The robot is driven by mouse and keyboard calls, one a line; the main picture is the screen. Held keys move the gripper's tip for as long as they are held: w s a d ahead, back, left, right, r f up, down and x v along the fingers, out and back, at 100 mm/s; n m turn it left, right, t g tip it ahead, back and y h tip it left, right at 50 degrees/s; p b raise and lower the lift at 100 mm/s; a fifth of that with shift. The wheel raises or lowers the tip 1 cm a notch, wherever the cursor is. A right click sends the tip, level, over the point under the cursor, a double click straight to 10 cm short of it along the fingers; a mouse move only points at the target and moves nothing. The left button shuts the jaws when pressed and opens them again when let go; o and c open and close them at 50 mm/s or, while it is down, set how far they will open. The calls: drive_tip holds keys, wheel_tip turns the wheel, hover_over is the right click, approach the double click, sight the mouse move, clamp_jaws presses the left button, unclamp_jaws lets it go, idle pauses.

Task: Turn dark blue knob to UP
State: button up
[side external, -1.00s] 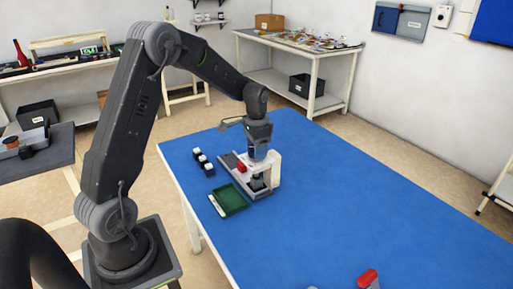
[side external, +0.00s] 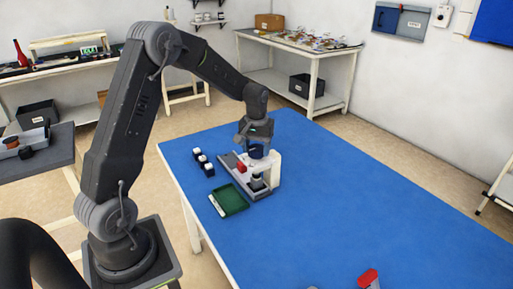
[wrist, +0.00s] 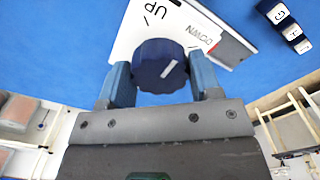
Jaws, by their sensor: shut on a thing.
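The dark blue knob (wrist: 158,66) sits between the two blue fingers of my gripper (wrist: 160,82) in the wrist view. My gripper is shut on its sides. A white pointer line on the knob slants to the upper right, toward the side with the DOWN label (wrist: 204,37). The UP label (wrist: 156,9) is on the white plate (wrist: 128,38) above the knob. In the side view my gripper (side external: 258,153) points down at the white-and-grey fixture (side external: 275,170); the knob is hard to make out there.
A green tray (side external: 230,201) lies in front of the fixture. Several dark blocks with white tops (side external: 202,160) stand left of it. A red part (side external: 241,168) is on the fixture. A red-topped object (side external: 368,277) is at the near edge. The blue table's right side is clear.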

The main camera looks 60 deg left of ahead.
sight(257, 147)
drive_tip(key=n, duration=0.4)
drive_tip(key=shift+n, duration=0.3)
drive_tip(key=n, duration=0.4)
drive_tip(key=shift+n, duration=0.4)
drive_tip(key=o, duration=0.9)
drive_tip(key=shift+o, duration=0.2)
wheel_tip(257, 147, up, 14)
